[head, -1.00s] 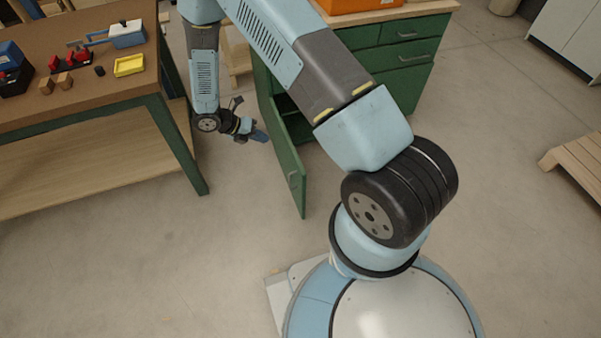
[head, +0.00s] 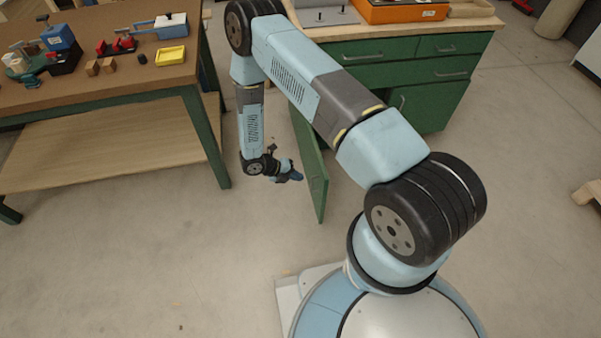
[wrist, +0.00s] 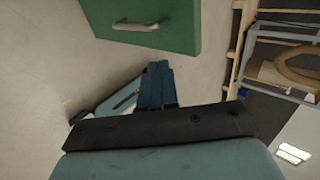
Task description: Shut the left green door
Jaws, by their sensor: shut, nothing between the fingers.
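The left green door (head: 315,175) stands swung open from the green cabinet (head: 424,75), its free edge pointing towards my base. Its upper part is hidden behind my arm. In the wrist view the door (wrist: 160,35) fills the top middle, with its metal handle (wrist: 142,25) on the face turned to me. My gripper (head: 297,177) is to the left of the door, on the handle side, close to its face. Whether it touches cannot be told. The fingers (wrist: 155,88) are together and empty, below the door in the wrist view.
A workbench (head: 110,98) with green legs and a low wooden shelf stands at the left, near my arm. An orange case (head: 402,10) sits on the cabinet top. A wooden pallet (head: 588,193) is at the right edge. The floor in front of the door is clear.

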